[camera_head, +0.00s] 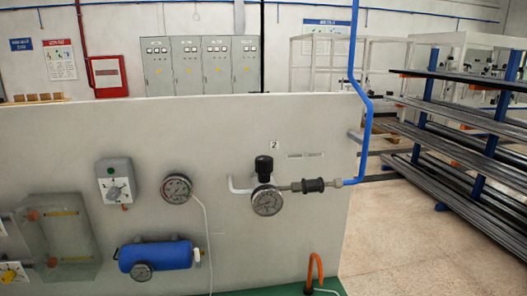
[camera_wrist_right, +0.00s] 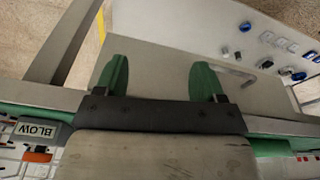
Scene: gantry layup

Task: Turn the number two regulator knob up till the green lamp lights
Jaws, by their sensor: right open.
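The number two regulator is on the upright grey panel (camera_head: 230,130) in the head view, under a label "2" (camera_head: 274,144). Its black knob (camera_head: 264,164) stands upright on top, above a round pressure gauge (camera_head: 267,201). I cannot make out a lit green lamp in either view. My right gripper (camera_wrist_right: 158,74) shows in the right wrist view, with its two green fingers wide apart and nothing between them. It is not in the head view, and nothing touches the knob there. My left gripper is not in view.
A blue pipe (camera_head: 365,120) runs from the regulator line up past the panel's right edge. To its left are another gauge (camera_head: 177,188), a grey dial box (camera_head: 117,181) and a blue cylinder (camera_head: 155,256). The space before the knob looks clear.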

